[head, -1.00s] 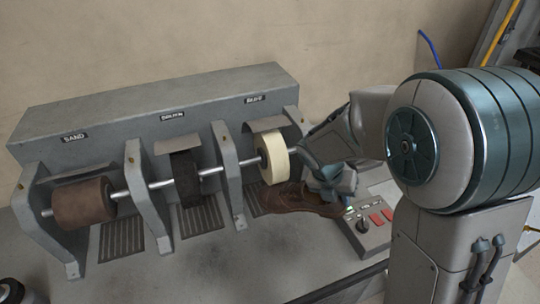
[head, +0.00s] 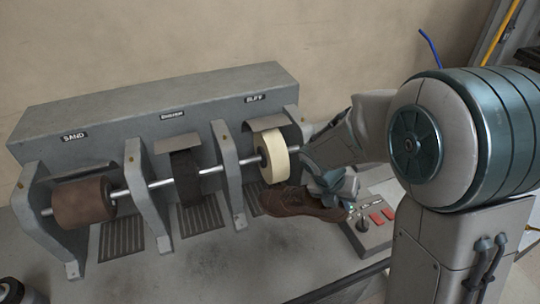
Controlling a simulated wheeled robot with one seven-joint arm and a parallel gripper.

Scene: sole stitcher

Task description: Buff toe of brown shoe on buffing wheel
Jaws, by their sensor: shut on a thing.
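The brown shoe (head: 298,204) is held below and in front of the cream buffing wheel (head: 273,160), under the BUFF label. Its toe points left, close under the wheel's lower edge; I cannot tell whether they touch. My gripper (head: 330,194) is shut on the shoe at its right, opening end. The arm partly hides the fingers and the heel end.
A brown sanding wheel (head: 82,203) and a dark brush wheel (head: 186,178) share the shaft to the left, between grey brackets (head: 146,197). A control box (head: 371,230) with red buttons and a knob sits right of the shoe. The bench front (head: 260,262) is clear.

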